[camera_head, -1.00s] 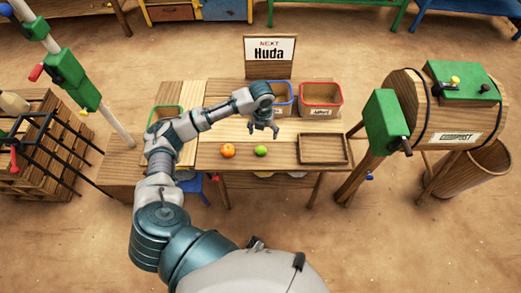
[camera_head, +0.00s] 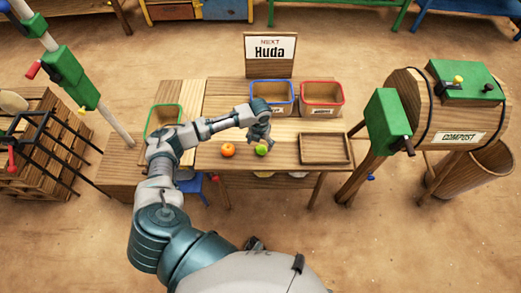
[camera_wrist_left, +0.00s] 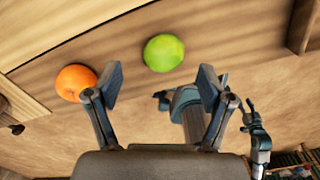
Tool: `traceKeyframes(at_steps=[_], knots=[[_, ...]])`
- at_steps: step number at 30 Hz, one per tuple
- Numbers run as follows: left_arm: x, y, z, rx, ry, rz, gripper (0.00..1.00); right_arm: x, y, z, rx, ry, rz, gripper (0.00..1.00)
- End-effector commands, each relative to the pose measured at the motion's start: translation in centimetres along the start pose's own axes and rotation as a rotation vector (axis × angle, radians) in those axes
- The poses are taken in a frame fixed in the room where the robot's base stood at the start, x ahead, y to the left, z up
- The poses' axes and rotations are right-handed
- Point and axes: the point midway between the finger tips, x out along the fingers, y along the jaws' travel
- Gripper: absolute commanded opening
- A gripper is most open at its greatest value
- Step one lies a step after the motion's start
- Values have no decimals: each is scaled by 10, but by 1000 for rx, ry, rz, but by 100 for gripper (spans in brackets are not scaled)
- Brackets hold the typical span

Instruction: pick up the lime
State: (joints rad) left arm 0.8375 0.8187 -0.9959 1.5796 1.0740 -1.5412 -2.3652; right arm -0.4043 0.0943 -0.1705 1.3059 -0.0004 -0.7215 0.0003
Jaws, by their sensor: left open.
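The lime (camera_head: 261,151) is a small green fruit on the wooden table (camera_head: 226,120), near its front edge. It also shows in the left wrist view (camera_wrist_left: 164,53), beyond my fingertips and between their lines. My left gripper (camera_head: 263,146) is just above the lime in the head view, its fingers partly overlapping it. In the left wrist view my left gripper (camera_wrist_left: 158,85) is open with nothing between its fingers. I cannot tell whether a finger touches the lime. My right gripper cannot be made out in the head view.
An orange fruit (camera_head: 228,150) lies left of the lime. An empty wooden tray (camera_head: 347,149) is to the right. Blue-rimmed (camera_head: 286,107), red-rimmed (camera_head: 341,98) and green-rimmed bins (camera_head: 149,121) stand farther back and left. A wooden drum (camera_head: 459,110) is off the table's right side.

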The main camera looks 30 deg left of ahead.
Motion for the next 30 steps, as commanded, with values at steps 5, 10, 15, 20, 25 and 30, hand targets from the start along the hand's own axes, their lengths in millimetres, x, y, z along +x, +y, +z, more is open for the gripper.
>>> traceKeyframes(at_steps=[5,10,15,20,25,30], knots=[[30,-2,1,0,3,0,80,-3,1,-8,1,6,1,40],[43,-1,1,1,0,0,80,-8,2,-16,2,12,3,40],[42,0,1,1,0,-1,75,-9,3,-16,2,14,4,40],[42,0,2,1,0,-1,35,-8,2,-10,2,5,2,40],[42,0,2,1,1,-1,16,-7,1,-6,2,-2,1,40],[42,-1,2,1,1,0,16,-7,1,-6,1,-1,1,40]])
